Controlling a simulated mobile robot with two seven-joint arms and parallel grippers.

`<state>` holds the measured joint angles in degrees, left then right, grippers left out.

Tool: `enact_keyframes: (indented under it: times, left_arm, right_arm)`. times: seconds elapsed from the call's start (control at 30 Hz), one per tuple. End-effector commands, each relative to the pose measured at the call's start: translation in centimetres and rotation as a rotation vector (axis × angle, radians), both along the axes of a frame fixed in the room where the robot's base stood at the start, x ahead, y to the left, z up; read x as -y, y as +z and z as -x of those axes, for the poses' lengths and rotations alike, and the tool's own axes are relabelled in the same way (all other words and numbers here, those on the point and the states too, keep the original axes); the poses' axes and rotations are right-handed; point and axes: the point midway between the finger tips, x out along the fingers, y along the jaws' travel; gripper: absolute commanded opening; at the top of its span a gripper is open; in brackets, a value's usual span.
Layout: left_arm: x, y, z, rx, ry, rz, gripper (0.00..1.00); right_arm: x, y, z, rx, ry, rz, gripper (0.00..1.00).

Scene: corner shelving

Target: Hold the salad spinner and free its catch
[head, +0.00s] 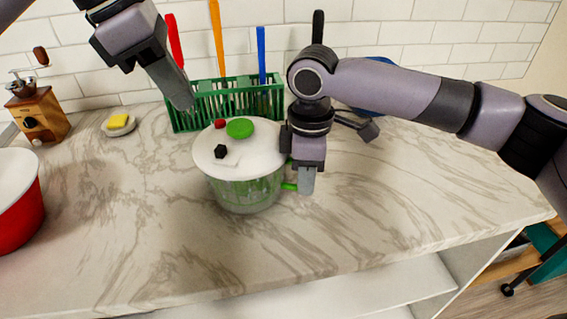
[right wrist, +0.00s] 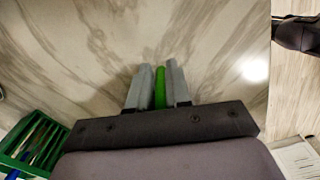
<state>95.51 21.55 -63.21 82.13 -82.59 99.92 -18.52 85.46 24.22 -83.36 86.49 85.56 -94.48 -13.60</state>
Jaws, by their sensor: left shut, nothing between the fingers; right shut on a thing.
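The salad spinner (head: 240,190) stands upright on the marble counter. I cannot tell which lid part is the catch. My right gripper (head: 305,183) is at the bowl's right side, shut on a green handle (head: 290,186). In the right wrist view the green handle (right wrist: 160,88) sits between its two fingers. My left gripper (head: 187,104) is shut and empty, above and behind the lid's left side.
A green rack (head: 185,116) with upright utensils stands right behind the spinner against the tiled wall. A red pot (head: 18,205) is at the far left. A coffee grinder (head: 38,115) and a yellow sponge on a dish (head: 118,121) are at the back left. The front counter is clear.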

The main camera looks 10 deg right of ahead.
Motion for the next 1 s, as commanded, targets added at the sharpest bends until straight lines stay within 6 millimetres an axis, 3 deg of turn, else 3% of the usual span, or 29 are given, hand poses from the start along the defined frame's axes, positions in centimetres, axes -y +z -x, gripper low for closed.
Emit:
enact_keyframes:
  times: [0.17,0.33,1.0]
  left_arm:
    - [-0.1,0.0,0.0,0.006,-0.018,0.002,0.0]
    - [-0.6,-0.1,-0.2,0.051,-0.143,0.015,0.0]
    - [-4.1,-0.6,-1.0,0.475,-1.022,0.068,0.0]
  right_arm:
    - [0.0,0.0,0.0,-0.001,0.002,0.001,0.0]
    - [0.0,0.0,0.0,-0.001,0.002,0.001,0.0]
    - [0.0,-0.1,0.1,-0.001,0.002,0.001,0.0]
